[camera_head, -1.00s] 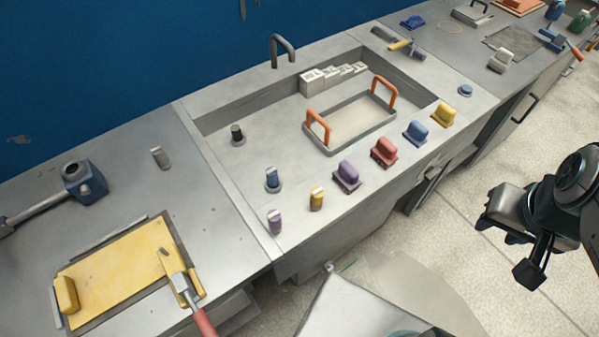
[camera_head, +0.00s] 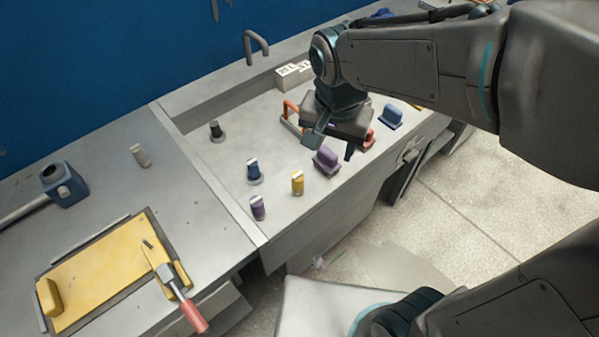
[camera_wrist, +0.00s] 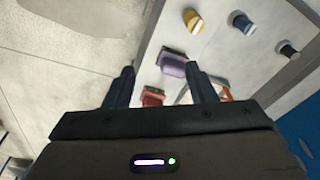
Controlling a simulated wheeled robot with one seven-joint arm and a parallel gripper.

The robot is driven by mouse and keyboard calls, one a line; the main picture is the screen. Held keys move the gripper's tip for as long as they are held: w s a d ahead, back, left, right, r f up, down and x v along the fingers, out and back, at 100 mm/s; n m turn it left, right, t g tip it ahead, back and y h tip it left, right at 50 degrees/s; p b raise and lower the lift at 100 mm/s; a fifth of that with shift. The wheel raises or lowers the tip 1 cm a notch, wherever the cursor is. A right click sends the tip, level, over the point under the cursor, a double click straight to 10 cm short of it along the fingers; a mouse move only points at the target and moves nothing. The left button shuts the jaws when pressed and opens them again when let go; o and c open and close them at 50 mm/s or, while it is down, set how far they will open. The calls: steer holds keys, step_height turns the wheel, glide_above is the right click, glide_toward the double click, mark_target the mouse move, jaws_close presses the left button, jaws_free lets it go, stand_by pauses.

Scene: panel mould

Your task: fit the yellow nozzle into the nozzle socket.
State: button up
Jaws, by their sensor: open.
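The yellow nozzle (camera_head: 297,183) stands upright near the front edge of the sink unit, left of the purple handled block. It also shows in the wrist view (camera_wrist: 194,22), beyond my fingers. A blue nozzle (camera_head: 254,170) stands in a round grey collar behind it. A dark piece (camera_head: 216,131) stands in a similar collar farther back. I cannot tell which collar is the nozzle socket. My gripper (camera_head: 331,148) is open and empty, above the purple block (camera_head: 326,161) and right of the yellow nozzle. In the wrist view its two fingers (camera_wrist: 161,86) are spread apart.
A purple nozzle (camera_head: 257,208) stands left of the yellow one. Red (camera_wrist: 152,96) and blue (camera_head: 391,116) handled blocks stand to the right. My arm hides much of the sink and orange-handled tray (camera_head: 291,113). A yellow panel (camera_head: 105,270) with a red-handled tool lies at the left.

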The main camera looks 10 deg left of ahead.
steer(key=m, duration=0.1)
glide_toward(298, 176)
steer(key=r, duration=0.1)
steer(key=f, duration=0.7)
steer(key=shift+w+a+f+b, duration=0.2)
steer(key=shift+a+b, duration=0.1)
steer(key=shift+b, duration=0.05)
steer(key=shift+w+d+f, duration=0.1)
steer(key=shift+w+f, duration=0.1)
steer(key=shift+f, duration=0.75)
steer(key=shift+w+d+f, duration=0.1)
steer(key=shift+w+f, duration=0.05)
steer(key=shift+f, duration=0.8)
steer(key=shift+w+d+f, duration=0.1)
steer(key=shift+w+f, duration=0.1)
steer(key=shift+f, duration=0.7)
steer(key=c, duration=1.1)
